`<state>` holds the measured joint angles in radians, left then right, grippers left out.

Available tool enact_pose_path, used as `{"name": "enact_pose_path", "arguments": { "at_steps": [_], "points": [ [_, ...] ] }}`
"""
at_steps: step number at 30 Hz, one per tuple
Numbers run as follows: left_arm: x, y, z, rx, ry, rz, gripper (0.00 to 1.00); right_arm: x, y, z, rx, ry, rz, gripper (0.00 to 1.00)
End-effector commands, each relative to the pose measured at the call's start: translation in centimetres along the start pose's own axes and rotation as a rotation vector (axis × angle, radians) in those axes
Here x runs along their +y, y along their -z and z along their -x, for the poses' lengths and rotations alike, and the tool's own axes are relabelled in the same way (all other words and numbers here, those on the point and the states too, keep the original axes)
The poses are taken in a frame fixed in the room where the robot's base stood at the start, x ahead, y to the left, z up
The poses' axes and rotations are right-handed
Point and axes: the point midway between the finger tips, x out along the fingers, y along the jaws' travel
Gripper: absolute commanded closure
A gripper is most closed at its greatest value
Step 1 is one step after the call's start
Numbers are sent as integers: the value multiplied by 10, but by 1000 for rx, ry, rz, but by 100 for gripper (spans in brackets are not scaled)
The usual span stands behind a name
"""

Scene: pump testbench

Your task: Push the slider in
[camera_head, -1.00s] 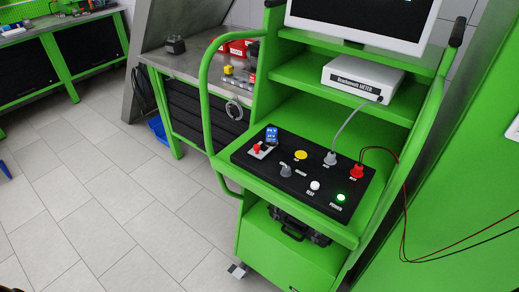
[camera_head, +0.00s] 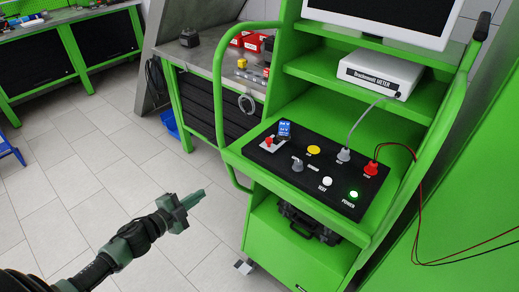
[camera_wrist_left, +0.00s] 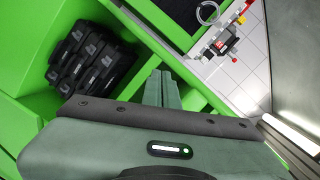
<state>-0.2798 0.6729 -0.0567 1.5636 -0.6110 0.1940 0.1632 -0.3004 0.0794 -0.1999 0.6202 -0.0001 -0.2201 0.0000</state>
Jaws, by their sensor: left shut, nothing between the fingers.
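The black control panel (camera_head: 310,168) lies on the green cart's shelf. On it are a red-topped lever (camera_head: 268,142), a blue piece (camera_head: 284,129), a yellow button (camera_head: 313,150), a grey knob-like part (camera_head: 297,164), a white button (camera_head: 327,182) and a lit green button (camera_head: 353,195). I cannot tell for certain which part is the slider. My left gripper (camera_head: 199,196) is shut and empty, in the air left of the cart, apart from the panel. Its closed fingers also show in the left wrist view (camera_wrist_left: 161,87). My right gripper is not in view.
A white meter (camera_head: 381,73) stands on the shelf above, with cables running down. A black case (camera_head: 308,225) sits in the lower bay. The tiled floor at left is clear.

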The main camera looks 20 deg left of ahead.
Motion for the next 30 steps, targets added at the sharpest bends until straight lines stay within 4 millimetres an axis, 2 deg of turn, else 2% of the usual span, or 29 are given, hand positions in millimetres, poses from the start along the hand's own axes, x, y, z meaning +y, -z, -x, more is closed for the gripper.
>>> {"name": "enact_pose_path", "arguments": {
  "at_steps": [1,3,6,10,12,15,25,30],
  "points": [
    [-29,32,-1,91,17,-94,100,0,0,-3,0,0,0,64],
    [-58,74,2,198,30,-207,100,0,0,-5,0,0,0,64],
    [-82,124,11,322,37,-339,100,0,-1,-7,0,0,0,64],
    [-95,165,22,421,38,-451,100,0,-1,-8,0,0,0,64],
    [-98,176,26,450,37,-483,100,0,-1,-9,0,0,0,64],
    [-100,183,28,466,36,-502,100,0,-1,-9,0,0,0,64],
    [-100,183,28,465,38,-500,100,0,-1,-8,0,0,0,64],
    [-101,189,17,465,40,-499,100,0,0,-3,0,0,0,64]
  ]
}}
